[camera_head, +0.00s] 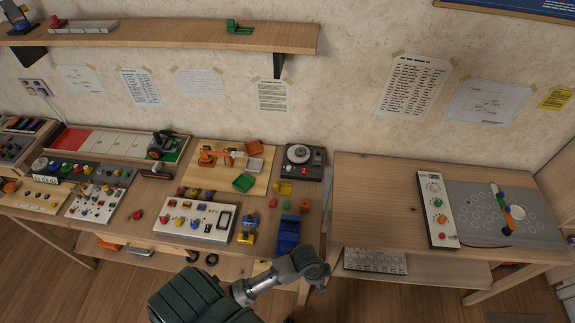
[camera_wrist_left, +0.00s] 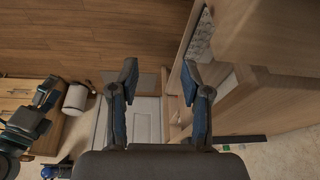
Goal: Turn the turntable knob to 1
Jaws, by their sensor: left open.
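A dark box with a round white disc (camera_head: 299,154) and a small red part stands at the back right of the left bench in the head view. A white control panel (camera_head: 437,209) with several coloured knobs lies on the right table, beside a grey plate. I cannot tell for sure which carries the turntable knob, and no dial number is readable. My left gripper (camera_wrist_left: 158,76) is open and empty in the left wrist view, with no knob between its fingers. An arm of mine reaches up from the bottom of the head view, well short of both devices; its fingers cannot be made out.
The grey plate (camera_head: 481,211) bears a colourful upright piece (camera_head: 507,216). The left bench holds an orange robot arm model (camera_head: 216,155), a white button panel (camera_head: 192,218) and a blue bin (camera_head: 288,232). A shelf (camera_head: 180,38) hangs above. The right table's left part is clear.

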